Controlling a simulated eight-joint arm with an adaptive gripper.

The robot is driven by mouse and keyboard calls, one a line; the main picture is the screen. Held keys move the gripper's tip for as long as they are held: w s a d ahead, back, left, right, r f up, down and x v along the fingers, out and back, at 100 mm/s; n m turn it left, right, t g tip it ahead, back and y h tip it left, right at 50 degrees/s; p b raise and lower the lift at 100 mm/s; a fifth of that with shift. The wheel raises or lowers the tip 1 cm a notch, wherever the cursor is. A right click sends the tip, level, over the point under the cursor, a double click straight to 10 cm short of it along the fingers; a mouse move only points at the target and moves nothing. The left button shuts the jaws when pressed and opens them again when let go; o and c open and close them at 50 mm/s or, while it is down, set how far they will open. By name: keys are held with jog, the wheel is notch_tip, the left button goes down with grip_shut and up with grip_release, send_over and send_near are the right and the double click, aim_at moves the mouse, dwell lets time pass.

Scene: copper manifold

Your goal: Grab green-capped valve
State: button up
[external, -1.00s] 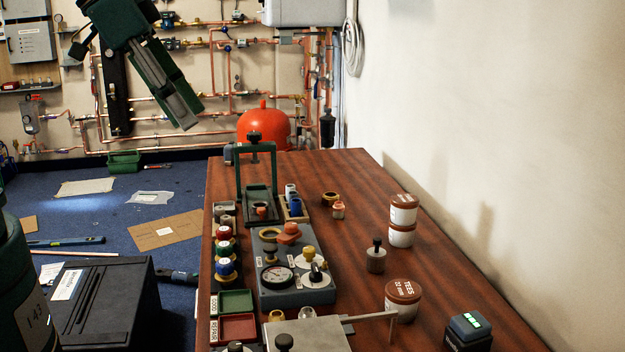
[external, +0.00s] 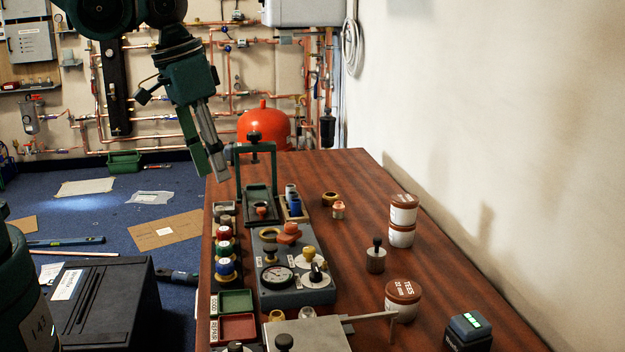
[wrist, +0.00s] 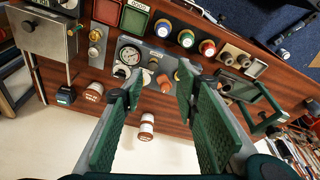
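The green-capped valve (external: 225,248) stands on the left edge of the bench in the external view, between a red-capped valve (external: 224,232) and a blue-capped valve (external: 225,265). In the wrist view the green-capped valve (wrist: 186,39) is near the top, beyond my fingertips. My gripper (external: 213,174) hangs pointing down above the bench's far left corner, apart from the valves. In the wrist view my gripper (wrist: 158,90) has its fingers spread with nothing between them.
A green frame (external: 240,170) stands upright close to my gripper. A grey gauge panel (external: 295,290) lies right of the valves, and green and red trays (external: 237,301) lie nearer the camera. White tubs (external: 402,235) stand at the right. The middle-right bench top is mostly clear.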

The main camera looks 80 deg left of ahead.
aim_at(225, 244)
jog(key=a+f+g, duration=0.1)
jog(key=a+f, duration=0.1)
jog(key=f, duration=0.2)
jog(key=a+f+n+b, duration=0.1)
jog(key=a+f, duration=0.1)
jog(key=f, duration=0.2)
jog(key=a+f+n+g+b, duration=0.1)
jog(key=a+f, duration=0.1)
jog(key=f, duration=0.3)
jog(key=shift+w+a+g+h, duration=0.2)
jog(key=shift+a+g+h, duration=0.1)
jog(key=shift+s+a+f+n, duration=0.15)
jog(key=shift+a+f+n, duration=0.2)
jog(key=shift+f, duration=0.35)
jog(key=shift+f+b, duration=0.6)
jog(key=shift+f, duration=0.7)
jog(key=shift+f+b, duration=1.05)
jog(key=shift+f, duration=1.55)
